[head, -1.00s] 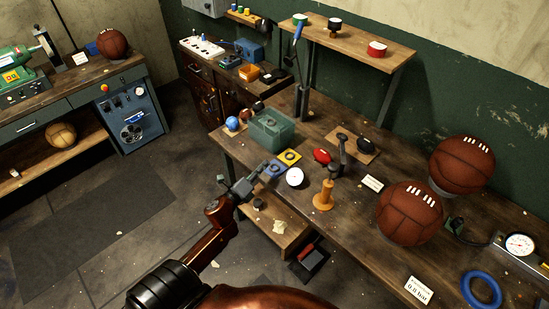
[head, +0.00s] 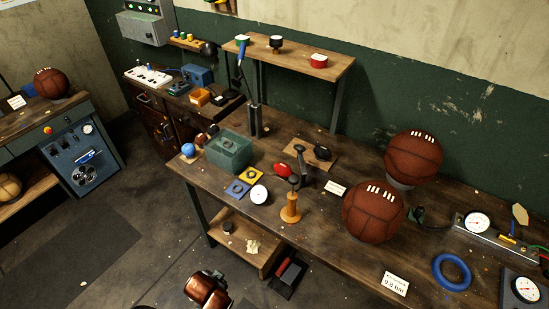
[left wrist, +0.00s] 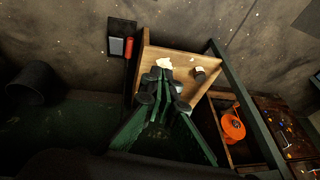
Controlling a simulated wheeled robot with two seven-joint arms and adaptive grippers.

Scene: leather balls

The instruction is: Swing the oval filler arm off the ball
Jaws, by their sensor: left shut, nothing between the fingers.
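A beige oval plate (head: 519,214) stands on a thin post at the right of the bench, by a gauge unit; I cannot tell if this is the oval filler arm. A brown laced ball (head: 373,211) sits on the bench, with a black fitting (head: 416,215) beside its right side. Another laced ball (head: 413,158) rests on a grey stand behind. My left gripper (left wrist: 161,86) is shut and empty in the left wrist view, over the low wooden shelf, away from the balls. Only a copper part of my left arm shows in the head view. My right gripper is out of view.
A gauge unit (head: 477,223), a blue ring (head: 452,272) and a pressure card (head: 396,284) lie near the balls. An orange post (head: 291,207) and a green clear bin (head: 229,152) stand further left. A low shelf (head: 240,234) juts below the bench.

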